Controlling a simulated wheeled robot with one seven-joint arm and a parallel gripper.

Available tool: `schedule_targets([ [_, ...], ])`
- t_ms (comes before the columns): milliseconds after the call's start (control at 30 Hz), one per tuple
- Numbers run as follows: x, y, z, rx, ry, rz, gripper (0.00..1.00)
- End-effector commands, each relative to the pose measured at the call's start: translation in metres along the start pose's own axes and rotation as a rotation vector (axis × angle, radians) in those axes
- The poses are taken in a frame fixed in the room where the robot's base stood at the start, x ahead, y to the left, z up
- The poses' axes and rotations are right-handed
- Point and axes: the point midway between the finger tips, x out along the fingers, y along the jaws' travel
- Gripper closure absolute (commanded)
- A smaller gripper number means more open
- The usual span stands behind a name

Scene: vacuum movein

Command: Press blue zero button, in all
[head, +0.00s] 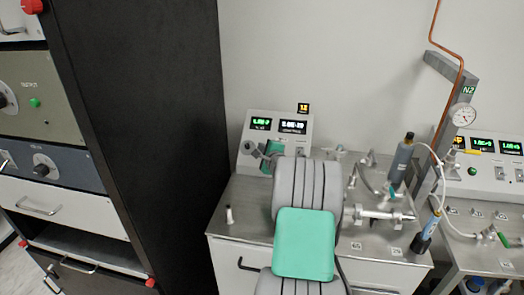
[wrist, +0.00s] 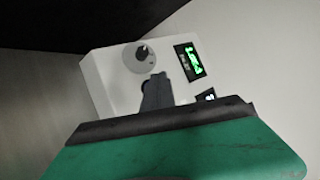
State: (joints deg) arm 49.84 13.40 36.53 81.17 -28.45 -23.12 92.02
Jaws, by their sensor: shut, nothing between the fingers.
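In the wrist view the box (wrist: 98,72) shows tilted, with a grey knob (wrist: 139,57) and a green display (wrist: 188,62). I cannot make out a blue zero button in either view; part of the box's front is hidden behind my arm and gripper. My gripper (head: 261,152) is shut and empty, in front of the left part of the box. In the wrist view its dark fingers (wrist: 156,82) point at the face just below the knob. I cannot tell whether they touch it.
A tall black cabinet side (head: 175,130) stands close at left. On the metal bench top (head: 245,218) sit a small white-capped piece (head: 229,215), metal vacuum fittings (head: 385,214) and a grey cylinder (head: 401,162) at right. Another display box (head: 480,148) stands further right.

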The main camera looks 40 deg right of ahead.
Motion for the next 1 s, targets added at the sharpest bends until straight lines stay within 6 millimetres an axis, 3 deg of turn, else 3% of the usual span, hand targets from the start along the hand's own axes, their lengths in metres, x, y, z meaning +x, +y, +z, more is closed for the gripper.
schedule_targets([
  [1000,0.005,0.006,-0.0038,0.0,0.0,0.001,1.0],
])
